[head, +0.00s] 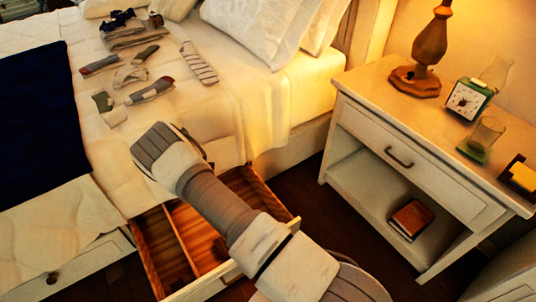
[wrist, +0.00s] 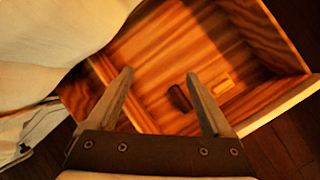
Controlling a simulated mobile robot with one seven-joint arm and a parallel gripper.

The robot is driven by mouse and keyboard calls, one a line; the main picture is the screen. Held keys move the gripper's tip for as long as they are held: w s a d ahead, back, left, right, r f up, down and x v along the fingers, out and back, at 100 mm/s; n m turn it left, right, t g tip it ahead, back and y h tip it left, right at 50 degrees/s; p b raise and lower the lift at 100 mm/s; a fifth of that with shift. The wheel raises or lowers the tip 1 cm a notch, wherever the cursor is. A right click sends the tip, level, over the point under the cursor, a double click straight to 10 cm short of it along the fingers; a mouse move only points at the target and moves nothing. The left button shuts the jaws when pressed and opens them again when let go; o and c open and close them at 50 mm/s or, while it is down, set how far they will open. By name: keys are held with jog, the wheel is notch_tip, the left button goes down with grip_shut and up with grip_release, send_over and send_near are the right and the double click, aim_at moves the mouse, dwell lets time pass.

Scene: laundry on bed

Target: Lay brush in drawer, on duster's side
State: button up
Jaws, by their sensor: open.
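The wooden drawer (head: 171,250) is pulled out from under the bed, with a divider (head: 181,238) along it. My arm hides part of it in the head view. In the wrist view the drawer (wrist: 285,40) lies below my gripper (wrist: 162,75), which is open with nothing seen between its fingertips. A dark brown piece (wrist: 180,98) lies on the drawer floor just left of the right finger. A small tan block-like piece (wrist: 222,87) shows just right of that finger. I cannot tell whether these are one thing or two, or which is brush or duster. My gripper is hidden in the head view.
Several rolled or folded cloth items (head: 150,90) lie on the bed, with a folded stack (head: 130,33) behind. A nightstand (head: 360,92) at right holds a lamp (head: 430,45), clock (head: 467,100) and glass (head: 485,135). White bedding (wrist: 60,35) hangs beside the drawer.

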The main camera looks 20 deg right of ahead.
jog(key=w+d+r+m, duration=0.15)
jog(key=r+m, duration=0.25)
jog(key=r, duration=0.6)
jog(key=d+r+m, duration=0.2)
jog(key=r+m, duration=0.2)
jog(key=r, duration=0.6)
jog(key=s+d+r+m, duration=0.2)
jog(key=s+r+m, duration=0.15)
jog(key=r, duration=0.45)
jog(key=s+d+r+m, duration=0.1)
jog(key=s+r+m, duration=0.25)
jog(key=r, duration=0.55)
jog(key=s+d+r+m, duration=0.1)
jog(key=s+r+m, duration=0.3)
jog(key=s, duration=0.5)
jog(key=s+r+m, duration=0.5)
jog(key=s+r, duration=0.1)
jog(key=s, duration=0.4)
jog(key=s+d+r+m, duration=0.1)
jog(key=s+r+m, duration=0.4)
jog(key=s, duration=0.5)
jog(key=shift+s+d+r+y, duration=0.2)
jog(key=shift+d+r+y, duration=0.1)
jog(key=shift+d, duration=0.05)
